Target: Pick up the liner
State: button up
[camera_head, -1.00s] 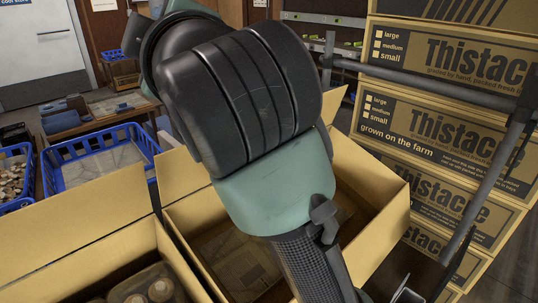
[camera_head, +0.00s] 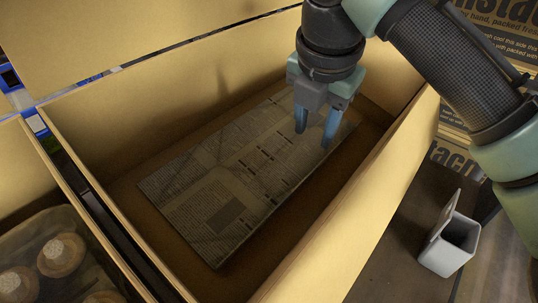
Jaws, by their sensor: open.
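The liner (camera_head: 215,185) looks like a flat sheet of printed newspaper. It lies on the floor of an open cardboard box (camera_head: 330,220), slanting from lower left to upper right. My gripper (camera_head: 315,140) points down inside the box, over the right far part of the liner. Its two blue fingers are apart with nothing between them. I cannot tell whether the fingertips touch the liner.
The box walls stand close around the liner, with a raised flap (camera_head: 120,45) at the back. A small grey bin (camera_head: 448,245) stands on the floor at the right. Printed cartons (camera_head: 500,25) stand at the upper right.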

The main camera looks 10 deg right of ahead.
jog(key=b, duration=0.1)
send_over(310, 174)
jog(key=f, duration=0.6)
jog(key=shift+s+a, duration=0.35)
jog(key=shift+a, duration=0.05)
jog(key=x, duration=0.1)
jog(key=b+x, duration=0.1)
jog(key=x, duration=0.2)
jog(key=shift+s+d+f, duration=0.2)
jog(key=shift+s+d, duration=0.05)
jog(key=shift+s, duration=0.05)
jog(key=shift+w+f+b, duration=0.25)
jog(key=shift+f+b, duration=0.05)
jog(key=shift+f, duration=0.25)
grip_shut()
